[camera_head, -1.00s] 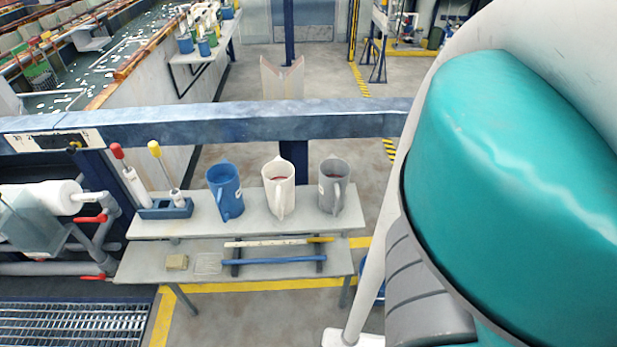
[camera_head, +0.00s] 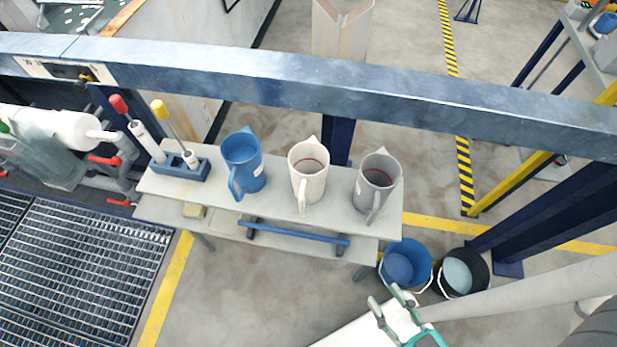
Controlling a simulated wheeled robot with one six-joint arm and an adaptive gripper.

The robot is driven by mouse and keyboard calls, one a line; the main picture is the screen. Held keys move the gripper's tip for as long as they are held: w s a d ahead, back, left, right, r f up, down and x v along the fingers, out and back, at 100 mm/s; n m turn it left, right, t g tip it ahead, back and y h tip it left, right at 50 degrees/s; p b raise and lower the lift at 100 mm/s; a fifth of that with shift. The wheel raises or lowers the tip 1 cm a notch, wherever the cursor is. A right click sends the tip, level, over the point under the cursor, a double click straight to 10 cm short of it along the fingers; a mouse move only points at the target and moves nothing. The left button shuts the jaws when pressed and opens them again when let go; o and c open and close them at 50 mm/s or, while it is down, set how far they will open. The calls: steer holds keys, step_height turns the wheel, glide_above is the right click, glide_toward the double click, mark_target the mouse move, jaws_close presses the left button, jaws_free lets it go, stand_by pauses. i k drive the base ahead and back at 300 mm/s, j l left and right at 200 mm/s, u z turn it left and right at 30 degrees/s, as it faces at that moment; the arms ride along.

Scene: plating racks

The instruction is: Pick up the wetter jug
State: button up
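Three jugs stand upright in a row on the upper shelf of a grey bench: a blue jug (camera_head: 244,165), a white jug (camera_head: 308,173) in the middle and a grey jug (camera_head: 377,185) at the right. Reddish lines or contents show inside the white and grey jugs. The small labels are too small to read, so I cannot tell which is the wetter jug. My gripper (camera_head: 387,297) is at the lower right, below and in front of the grey jug in the picture. Its two fingers are apart with nothing between them.
A blue holder (camera_head: 182,168) with red- and yellow-topped tools stands left of the jugs. A blue rail (camera_head: 330,85) runs behind the bench (camera_head: 155,186). A blue bucket (camera_head: 423,263) and a black bucket (camera_head: 484,262) stand on the floor at right. A blue bar (camera_head: 295,231) lies on the lower shelf.

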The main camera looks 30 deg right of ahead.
mark_target(308, 160)
steer(key=k+l+u, duration=0.25)
steer(key=k+l, duration=0.15)
steer(key=k+l+u, duration=0.3)
steer(key=k+l, duration=0.15)
